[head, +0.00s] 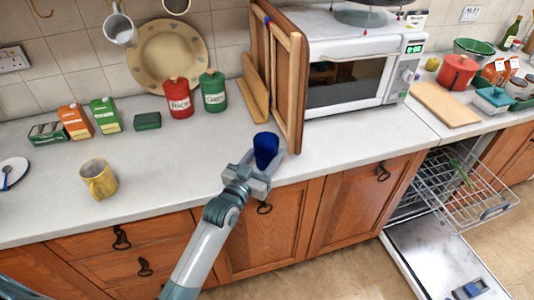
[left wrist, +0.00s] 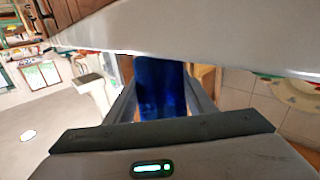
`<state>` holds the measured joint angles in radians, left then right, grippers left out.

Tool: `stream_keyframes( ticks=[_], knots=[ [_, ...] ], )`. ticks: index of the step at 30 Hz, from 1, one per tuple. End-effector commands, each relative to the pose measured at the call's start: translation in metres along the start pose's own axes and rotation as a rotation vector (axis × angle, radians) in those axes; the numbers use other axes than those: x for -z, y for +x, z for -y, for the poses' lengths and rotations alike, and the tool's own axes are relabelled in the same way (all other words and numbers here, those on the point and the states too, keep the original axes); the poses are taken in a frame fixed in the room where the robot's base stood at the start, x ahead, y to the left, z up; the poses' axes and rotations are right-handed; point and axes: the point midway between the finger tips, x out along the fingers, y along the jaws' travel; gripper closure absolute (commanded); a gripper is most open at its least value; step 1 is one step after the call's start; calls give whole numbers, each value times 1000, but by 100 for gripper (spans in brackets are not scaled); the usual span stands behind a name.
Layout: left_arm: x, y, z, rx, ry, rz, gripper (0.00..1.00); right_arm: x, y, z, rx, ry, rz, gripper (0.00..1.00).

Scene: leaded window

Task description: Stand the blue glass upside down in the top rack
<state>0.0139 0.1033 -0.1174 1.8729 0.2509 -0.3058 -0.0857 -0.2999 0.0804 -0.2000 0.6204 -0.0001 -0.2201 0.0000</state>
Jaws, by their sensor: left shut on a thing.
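My left gripper (head: 262,170) is shut on the blue glass (head: 266,146) at the front edge of the worktop. The glass looks upright, with its open rim upward. In the left wrist view the blue glass (left wrist: 160,88) is between the fingers; its ends are not clear there. The top rack (head: 478,208) is a wire rack pulled out of the open dishwasher at the right, lower than the worktop and well away from my left gripper. A slim green item (head: 461,174) lies in it. My right gripper is not in view.
A yellow mug (head: 98,180) stands on the worktop (head: 170,165) at left. The dishwasher door (head: 430,262) is lowered over the floor.

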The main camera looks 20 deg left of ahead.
Motion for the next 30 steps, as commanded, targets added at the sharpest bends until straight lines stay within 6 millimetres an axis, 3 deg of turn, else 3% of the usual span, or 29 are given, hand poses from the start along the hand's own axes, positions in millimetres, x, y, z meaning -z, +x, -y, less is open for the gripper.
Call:
stream_keyframes(
  ticks=[30],
  knots=[
    [-11,0,1,0,0,-2,81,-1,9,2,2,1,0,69]
  ],
)
